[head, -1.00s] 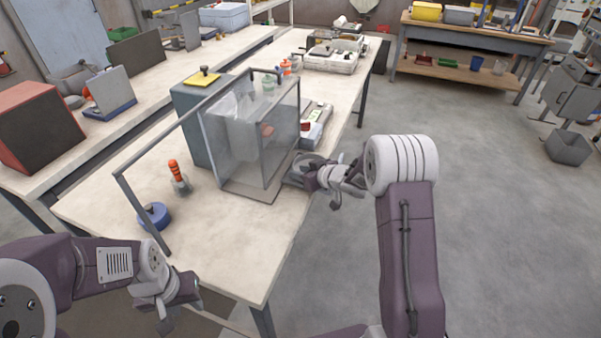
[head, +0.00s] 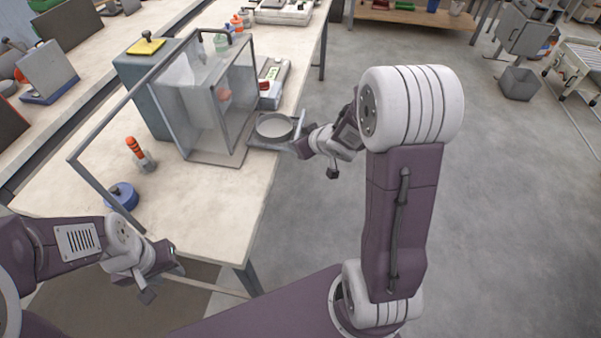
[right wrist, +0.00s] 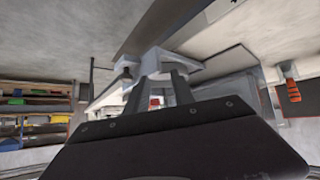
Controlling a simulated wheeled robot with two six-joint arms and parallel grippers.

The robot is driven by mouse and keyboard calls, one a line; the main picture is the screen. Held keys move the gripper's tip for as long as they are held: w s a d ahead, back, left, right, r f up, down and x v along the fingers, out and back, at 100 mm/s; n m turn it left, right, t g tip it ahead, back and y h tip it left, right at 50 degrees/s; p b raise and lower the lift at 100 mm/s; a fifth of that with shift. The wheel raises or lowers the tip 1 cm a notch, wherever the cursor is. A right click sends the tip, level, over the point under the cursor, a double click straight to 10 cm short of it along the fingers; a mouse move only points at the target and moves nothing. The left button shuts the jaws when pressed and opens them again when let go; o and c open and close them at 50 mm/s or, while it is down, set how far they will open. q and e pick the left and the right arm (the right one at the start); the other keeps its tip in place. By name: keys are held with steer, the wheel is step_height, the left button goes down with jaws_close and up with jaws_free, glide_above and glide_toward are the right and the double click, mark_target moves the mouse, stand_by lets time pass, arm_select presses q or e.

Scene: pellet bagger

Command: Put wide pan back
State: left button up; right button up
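The wide pan (head: 273,126) looks like a shallow round grey dish with a pale inside. It sits level on a grey base at the table's right edge, beside the clear-walled box. My right gripper (head: 300,146) is at the pan's right side, level with its rim. In the right wrist view its two fingers (right wrist: 158,90) stand apart, with a pale rounded part just beyond the tips; contact is not clear. My left gripper (head: 164,283) is low at the left, off the table's front edge, with its fingertips apart and empty.
The clear-walled box (head: 205,105) and its grey frame bar (head: 125,120) stand left of the pan. A device with a red knob (head: 264,86) is behind it. An orange-topped bottle (head: 135,150) and blue spool (head: 122,196) stand at left.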

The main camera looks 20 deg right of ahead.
steer(key=s+a+f+m+g, duration=0.1)
steer(key=s+a+f+g, duration=0.1)
steer(key=s, duration=0.9)
steer(key=s+a+f+m+g+h, duration=0.1)
steer(key=s+a+f+m+g, duration=0.1)
steer(key=s+g, duration=0.4)
steer(key=s+a+f, duration=0.1)
steer(key=s+a, duration=0.1)
steer(key=s, duration=0.2)
steer(key=shift+s+g, duration=0.3)
steer(key=shift+s, duration=0.05)
steer(key=shift+r+p, duration=1.7)
steer(key=shift+p, duration=0.1)
